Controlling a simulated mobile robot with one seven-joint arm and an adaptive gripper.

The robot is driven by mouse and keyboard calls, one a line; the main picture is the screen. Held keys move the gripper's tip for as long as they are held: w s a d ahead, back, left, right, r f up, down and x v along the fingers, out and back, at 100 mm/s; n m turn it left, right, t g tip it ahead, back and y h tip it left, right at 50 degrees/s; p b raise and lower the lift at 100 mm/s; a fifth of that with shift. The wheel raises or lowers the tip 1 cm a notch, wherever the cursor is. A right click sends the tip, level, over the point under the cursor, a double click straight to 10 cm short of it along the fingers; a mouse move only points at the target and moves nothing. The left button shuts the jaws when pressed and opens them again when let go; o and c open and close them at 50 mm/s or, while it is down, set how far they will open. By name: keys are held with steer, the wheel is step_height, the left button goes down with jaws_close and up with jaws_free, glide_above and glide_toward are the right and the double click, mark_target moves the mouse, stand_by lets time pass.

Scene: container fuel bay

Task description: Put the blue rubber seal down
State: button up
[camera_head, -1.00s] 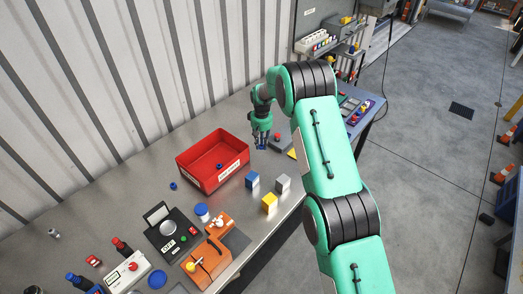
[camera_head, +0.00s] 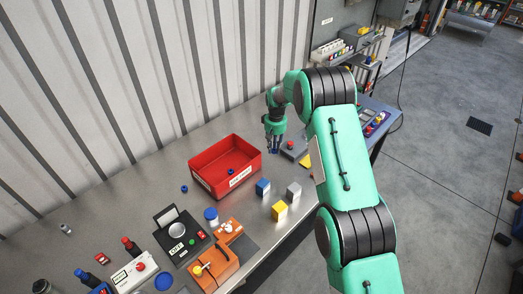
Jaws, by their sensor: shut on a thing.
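My gripper (camera_head: 274,146) points down over the far part of the metal workbench, to the right of the red bin. It is shut on a small blue thing, which looks like the blue rubber seal (camera_head: 273,151); the fingers hide most of it. I cannot tell whether it touches the bench. Another small blue ring (camera_head: 231,171) lies inside the red bin (camera_head: 207,190). A further blue ring (camera_head: 184,189) lies on the bench to the left of the bin.
Blue (camera_head: 263,187), grey (camera_head: 293,192) and yellow (camera_head: 279,210) blocks stand in front of the bin. A grey box with a red button (camera_head: 291,148) is close right of my gripper. A black scale (camera_head: 180,234) and an orange device (camera_head: 216,266) stand nearer.

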steer(key=r, duration=0.5)
steer(key=shift+a+r, duration=0.2)
steer(key=shift+r, duration=0.2)
steer(key=s+a+n+b, duration=0.3)
steer(key=a+n, duration=1.6)
steer(key=a, duration=0.7)
steer(key=shift+n, duration=0.4)
step_height(320, 180, down, 5)
steer(key=shift+s+d+f, duration=0.1)
glide_above(223, 170)
steer(key=shift+f+p, duration=0.4)
steer(key=shift+f, duration=2.65)
steer(key=shift+f, duration=0.1)
steer(key=shift+f, duration=1.8)
